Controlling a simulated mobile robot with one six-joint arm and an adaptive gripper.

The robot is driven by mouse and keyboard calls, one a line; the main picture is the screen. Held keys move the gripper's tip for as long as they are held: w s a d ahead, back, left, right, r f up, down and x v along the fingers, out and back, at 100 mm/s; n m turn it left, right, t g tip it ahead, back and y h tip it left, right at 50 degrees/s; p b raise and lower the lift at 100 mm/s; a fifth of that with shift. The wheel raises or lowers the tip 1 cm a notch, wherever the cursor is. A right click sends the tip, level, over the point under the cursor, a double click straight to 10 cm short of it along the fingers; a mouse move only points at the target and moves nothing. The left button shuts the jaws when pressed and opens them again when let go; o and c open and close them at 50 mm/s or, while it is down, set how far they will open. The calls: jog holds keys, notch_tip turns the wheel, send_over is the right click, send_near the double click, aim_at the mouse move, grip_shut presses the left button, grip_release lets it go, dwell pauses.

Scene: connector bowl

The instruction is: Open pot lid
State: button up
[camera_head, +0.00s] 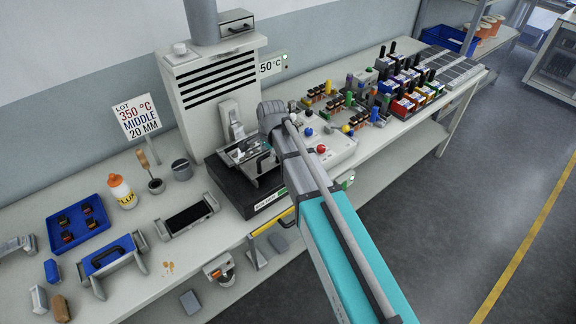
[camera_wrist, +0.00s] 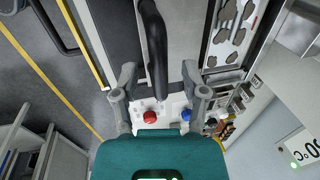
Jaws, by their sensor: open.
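In the wrist view, my gripper (camera_wrist: 157,75) is open, with its two grey fingers spread apart. A black curved handle (camera_wrist: 155,40) runs down the picture between the fingertips, with a gap on either side. A pale grey plate (camera_wrist: 186,35), which looks like the pot lid, shows beside the handle. In the head view, the soldering station's black base (camera_head: 238,192) stands on the bench, and the pot area (camera_head: 247,153) is partly covered by my arm. My fingers cannot be made out clearly there.
The grey vented tower (camera_head: 215,85) rises behind the pot. A control panel with red (camera_head: 321,149) and blue buttons sits to its right, with connector racks beyond. Left on the bench are a blue tray (camera_head: 78,245), a flux bottle (camera_head: 122,190) and a 350 °C sign (camera_head: 137,117).

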jog(key=shift+w+a, duration=0.5)
jog(key=shift+w, duration=0.2)
jog(key=w+a, duration=0.2)
jog(key=w, duration=0.1)
jog(key=shift+w+a, duration=0.25)
jog(key=shift+a, duration=0.05)
jog(key=shift+s+r+p, duration=0.15)
jog(key=shift+r+p, duration=0.3)
jog(key=shift+p, duration=0.05)
notch_tip(320, 180, up, 13)
jog(key=s+d+p, duration=0.2)
jog(key=p, duration=1.1)
jog(key=s+d+f+n+g+b, duration=0.1)
jog(key=s+d+f+n+b, duration=0.4)
jog(key=s+d+f+b, duration=0.5)
jog(key=s+d+f+n+h+b, duration=0.1)
jog(key=s+d+f+n+b, duration=0.4)
jog(key=s+d+f+b, duration=0.4)
jog(key=shift+s+d+f+n+g+b, duration=0.3)
jog(key=shift+s+d+f+g+b, duration=0.1)
jog(key=shift+d+f+b, duration=2.05)
jog(key=shift+d, duration=0.1)
